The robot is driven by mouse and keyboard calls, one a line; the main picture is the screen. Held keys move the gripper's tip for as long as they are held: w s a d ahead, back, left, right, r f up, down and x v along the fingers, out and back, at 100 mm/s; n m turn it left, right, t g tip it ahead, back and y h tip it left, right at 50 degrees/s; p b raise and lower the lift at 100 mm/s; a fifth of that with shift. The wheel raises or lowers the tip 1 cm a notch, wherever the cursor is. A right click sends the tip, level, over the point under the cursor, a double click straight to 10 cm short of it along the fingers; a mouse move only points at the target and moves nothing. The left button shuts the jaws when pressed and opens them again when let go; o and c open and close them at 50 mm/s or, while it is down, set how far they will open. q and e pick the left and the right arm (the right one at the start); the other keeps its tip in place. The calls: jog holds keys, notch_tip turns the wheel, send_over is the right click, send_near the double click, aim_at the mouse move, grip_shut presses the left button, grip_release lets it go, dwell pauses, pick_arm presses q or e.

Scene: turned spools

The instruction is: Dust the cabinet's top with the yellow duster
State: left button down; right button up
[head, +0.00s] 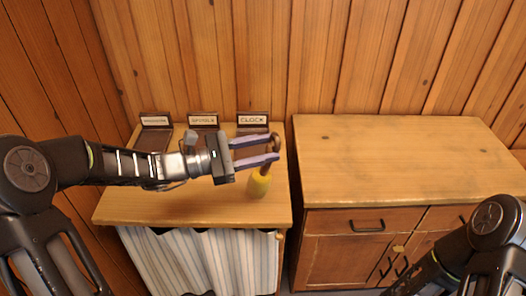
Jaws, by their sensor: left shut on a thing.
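The yellow duster (259,184) is over the right part of the curtained counter, its yellow head down and its brown handle up. My left gripper (275,148) is shut on the duster's handle. Whether the head touches the counter top, I cannot tell. The cabinet (400,165) stands to the right, with a bare light wooden top and drawers and doors below. The duster is left of the cabinet's top, apart from it. My right arm enters at the lower right; its gripper is out of view.
The counter (125,208) has a striped curtain (200,262) below its top. Three labelled stands (204,121) line its back edge, one reading CLOCK (252,119). A narrow gap separates counter and cabinet. A plank wall rises behind both.

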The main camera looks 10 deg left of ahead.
pick_arm(q)
notch_tip(320, 180, up, 3)
jog(key=shift+r+p, duration=0.1)
jog(key=shift+p, duration=0.85)
jog(key=shift+a, duration=0.1)
